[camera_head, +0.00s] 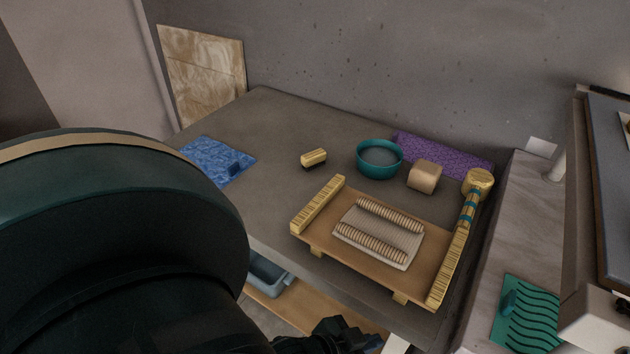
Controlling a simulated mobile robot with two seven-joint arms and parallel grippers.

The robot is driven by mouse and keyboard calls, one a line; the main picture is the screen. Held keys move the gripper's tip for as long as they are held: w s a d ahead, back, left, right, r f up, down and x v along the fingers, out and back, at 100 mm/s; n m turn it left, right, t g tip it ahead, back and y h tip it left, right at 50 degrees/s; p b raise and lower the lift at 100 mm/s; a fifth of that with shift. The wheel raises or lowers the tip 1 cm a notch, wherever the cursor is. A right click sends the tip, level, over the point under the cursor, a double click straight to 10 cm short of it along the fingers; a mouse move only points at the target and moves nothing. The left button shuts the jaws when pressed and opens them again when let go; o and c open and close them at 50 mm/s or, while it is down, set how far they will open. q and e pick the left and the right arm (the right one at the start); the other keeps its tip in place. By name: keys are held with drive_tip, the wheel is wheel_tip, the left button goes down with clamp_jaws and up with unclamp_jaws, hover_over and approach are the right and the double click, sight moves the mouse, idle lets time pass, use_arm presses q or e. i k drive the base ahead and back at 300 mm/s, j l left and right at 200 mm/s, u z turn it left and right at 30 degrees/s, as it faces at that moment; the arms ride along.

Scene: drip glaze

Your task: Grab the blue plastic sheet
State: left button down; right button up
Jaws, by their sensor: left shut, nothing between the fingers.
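The blue plastic sheet (205,158) lies at the left end of the grey table. It has a wavy, mottled surface and a small raised blue block near its right corner. My large dark left arm hides the sheet's near left part. My left gripper (350,338) shows only in part at the bottom edge of the view, below the table's front edge. It is shut and empty, well apart from the sheet. My right gripper is not in view.
A wooden tray (325,239) with ridged rolls stands at the table's front right. Behind it are a teal bowl (379,170), a tan block (424,176) and a purple sheet (440,152). A small brush (314,157) lies mid-table. A green sheet (525,325) is at right.

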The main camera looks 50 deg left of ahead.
sight(222, 164)
drive_tip(key=l+u, duration=0.2)
drive_tip(key=u, duration=0.6)
drive_tip(key=j+u, duration=0.2)
drive_tip(key=u, duration=1.25)
drive_tip(key=i+j, duration=0.55)
drive_tip(key=j, duration=0.15)
drive_tip(key=i+j, duration=0.6)
drive_tip(key=i+j+z, duration=0.2)
drive_tip(key=j+z, duration=0.25)
drive_tip(key=i+j+z, duration=0.1)
drive_tip(key=j+z, duration=0.15)
drive_tip(key=z, duration=0.25)
